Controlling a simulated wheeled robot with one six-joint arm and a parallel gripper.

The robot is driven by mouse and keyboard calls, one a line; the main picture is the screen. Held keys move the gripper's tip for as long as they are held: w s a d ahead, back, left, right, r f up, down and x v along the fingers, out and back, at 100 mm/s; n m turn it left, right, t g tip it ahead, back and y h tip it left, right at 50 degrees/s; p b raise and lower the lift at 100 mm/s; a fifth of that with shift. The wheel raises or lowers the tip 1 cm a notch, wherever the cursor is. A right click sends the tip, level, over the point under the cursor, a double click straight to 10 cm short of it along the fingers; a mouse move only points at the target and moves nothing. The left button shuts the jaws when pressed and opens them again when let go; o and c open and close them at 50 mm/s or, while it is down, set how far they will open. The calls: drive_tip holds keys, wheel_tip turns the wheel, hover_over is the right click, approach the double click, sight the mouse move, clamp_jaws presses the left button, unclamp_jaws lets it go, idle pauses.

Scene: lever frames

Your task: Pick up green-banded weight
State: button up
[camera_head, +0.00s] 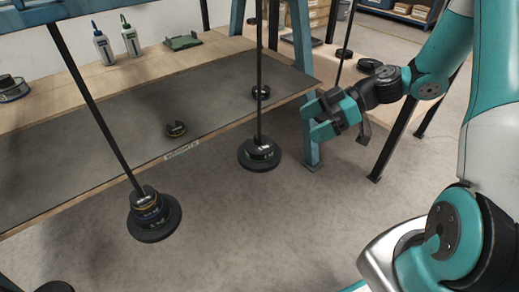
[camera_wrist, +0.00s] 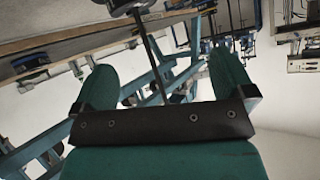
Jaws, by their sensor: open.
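I cannot make out a green band on any weight. A small dark slotted weight (camera_head: 176,129) lies alone on the grey mat near the bench's front edge. A stack of weights (camera_head: 148,206) with a yellowish band hangs on the left rod. Dark weights (camera_head: 258,153) sit at the foot of the middle rod, with a smaller one (camera_head: 261,92) higher up. My gripper (camera_head: 316,118) is open and empty, right of the middle rod and apart from the weights. In the wrist view, its two teal fingers (camera_wrist: 165,80) stand wide apart with no weight between them.
The bench has a grey mat (camera_head: 80,135) and a blue frame leg (camera_head: 304,70). Two bottles (camera_head: 117,42), a green tray (camera_head: 183,41) and a round tin (camera_head: 12,88) stand on it. Thin rods hang before its front edge. The floor (camera_head: 250,225) in front is largely clear.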

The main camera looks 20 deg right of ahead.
drive_tip(key=d+f+t+y, duration=0.1)
drive_tip(key=d+f+t, duration=0.1)
drive_tip(key=d, duration=0.2)
drive_tip(key=b, duration=0.4)
approach(261, 143)
drive_tip(key=x, duration=0.2)
drive_tip(key=f+x, duration=0.1)
drive_tip(key=x, duration=0.1)
drive_tip(key=shift+w+a+f, duration=0.1)
drive_tip(key=shift+a, duration=0.05)
drive_tip(key=b+x, duration=0.3)
drive_tip(key=x, duration=0.2)
drive_tip(key=shift+w+a, duration=0.2)
drive_tip(key=shift+a, duration=0.2)
drive_tip(key=c, duration=1)
drive_tip(key=shift+c, duration=1)
drive_tip(key=shift+r, duration=0.25)
